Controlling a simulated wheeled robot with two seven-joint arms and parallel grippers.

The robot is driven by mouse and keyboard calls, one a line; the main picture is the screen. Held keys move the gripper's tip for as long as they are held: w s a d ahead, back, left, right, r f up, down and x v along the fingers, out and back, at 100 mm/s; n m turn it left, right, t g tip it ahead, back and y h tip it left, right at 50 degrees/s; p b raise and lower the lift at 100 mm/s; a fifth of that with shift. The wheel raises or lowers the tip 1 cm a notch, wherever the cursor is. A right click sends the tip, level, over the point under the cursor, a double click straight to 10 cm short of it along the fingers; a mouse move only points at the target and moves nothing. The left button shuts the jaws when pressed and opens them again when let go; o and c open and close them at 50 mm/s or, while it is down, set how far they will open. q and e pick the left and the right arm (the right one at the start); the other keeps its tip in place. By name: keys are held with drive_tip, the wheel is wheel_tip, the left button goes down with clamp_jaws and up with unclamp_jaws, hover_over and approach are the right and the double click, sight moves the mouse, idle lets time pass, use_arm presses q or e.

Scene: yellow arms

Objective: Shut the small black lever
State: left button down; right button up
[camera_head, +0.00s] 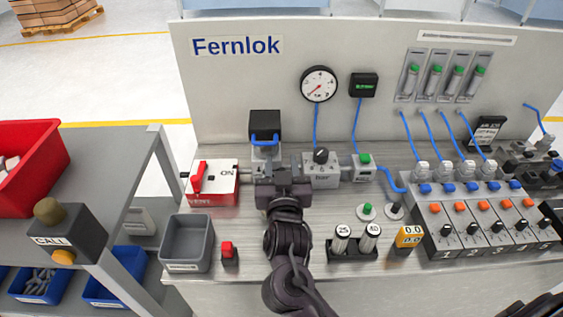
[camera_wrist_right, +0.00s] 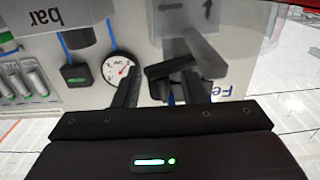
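A black, block-like part (camera_head: 265,123) with a blue tube in front stands above a grey valve body (camera_head: 264,153), left of the gauge; I take it for the small black lever. My right gripper (camera_head: 280,174) is just in front of and below it, hiding much of the valve body. In the right wrist view, which is upside down, the two fingers (camera_wrist_right: 161,85) stand apart with a dark part (camera_wrist_right: 170,67) showing between or beyond them. I cannot tell whether they touch it. My left gripper is not in view.
A red switch box (camera_head: 214,184) sits left of the gripper, a regulator with a black knob (camera_head: 321,157) right. A grey bin (camera_head: 187,243), a red button (camera_head: 229,252) and a holder with cylinders (camera_head: 353,246) stand nearer. The round gauge (camera_head: 318,84) hangs on the panel.

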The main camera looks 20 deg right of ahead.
drive_tip(key=shift+w, duration=0.15)
clamp_jaws()
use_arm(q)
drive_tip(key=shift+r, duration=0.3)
use_arm(e)
drive_tip(key=shift+w+d+n+t+y, duration=0.1)
drive_tip(key=shift+w+n+y, duration=0.1)
drive_tip(key=shift+n+y, duration=0.7)
drive_tip(key=shift+w+n+t+y, duration=0.15)
drive_tip(key=shift+n+y, duration=0.35)
drive_tip(key=shift+y, duration=0.65)
drive_tip(key=shift+w+d+n+t+y, duration=0.1)
drive_tip(key=shift+w+n+y, duration=0.15)
drive_tip(key=shift+n+y, duration=0.65)
unclamp_jaws()
drive_tip(key=shift+a, duration=0.1)
drive_tip(key=shift+s, duration=0.1)
